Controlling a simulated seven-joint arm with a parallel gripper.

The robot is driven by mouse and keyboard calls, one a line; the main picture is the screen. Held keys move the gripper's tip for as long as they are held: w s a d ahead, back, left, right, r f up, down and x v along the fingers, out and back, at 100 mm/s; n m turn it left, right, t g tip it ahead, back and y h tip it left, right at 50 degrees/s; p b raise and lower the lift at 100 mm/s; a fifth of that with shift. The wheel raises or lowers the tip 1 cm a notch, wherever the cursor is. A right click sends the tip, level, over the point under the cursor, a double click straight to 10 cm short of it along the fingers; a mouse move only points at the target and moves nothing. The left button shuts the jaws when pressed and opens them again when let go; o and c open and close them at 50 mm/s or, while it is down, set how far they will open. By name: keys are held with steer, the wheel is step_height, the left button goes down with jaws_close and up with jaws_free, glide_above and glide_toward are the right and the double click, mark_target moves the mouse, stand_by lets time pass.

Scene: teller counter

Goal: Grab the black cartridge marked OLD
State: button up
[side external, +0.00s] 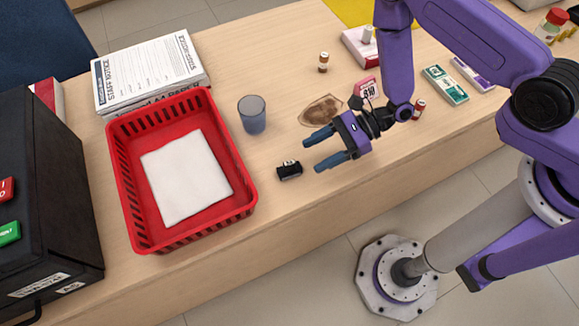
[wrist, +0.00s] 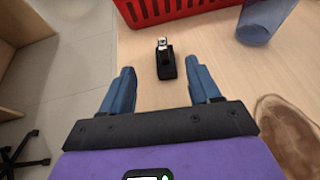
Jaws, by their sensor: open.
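The small black cartridge (side external: 289,170) lies on the wooden counter, between the red basket and my gripper. A light label shows on its end, but I cannot read any marking. In the wrist view the black cartridge (wrist: 166,62) lies ahead of my fingertips, roughly between their lines. My gripper (side external: 311,152) is open and empty, its two blue fingers spread and pointing toward the cartridge without touching it. In the wrist view my gripper (wrist: 162,75) shows both fingers apart with bare counter between them.
A red basket (side external: 245,207) holding a white cloth (side external: 187,178) stands left of the cartridge. A bluish cup (side external: 252,115) stands behind it. The counter's front edge is close.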

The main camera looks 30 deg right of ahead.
mark_target(289, 167)
steer(key=shift+w+f+x, duration=0.15)
steer(key=shift+x, duration=1.85)
steer(key=shift+w+f+x, duration=0.1)
steer(key=shift+x, duration=1.9)
steer(key=shift+d, duration=0.1)
steer(key=c, duration=1)
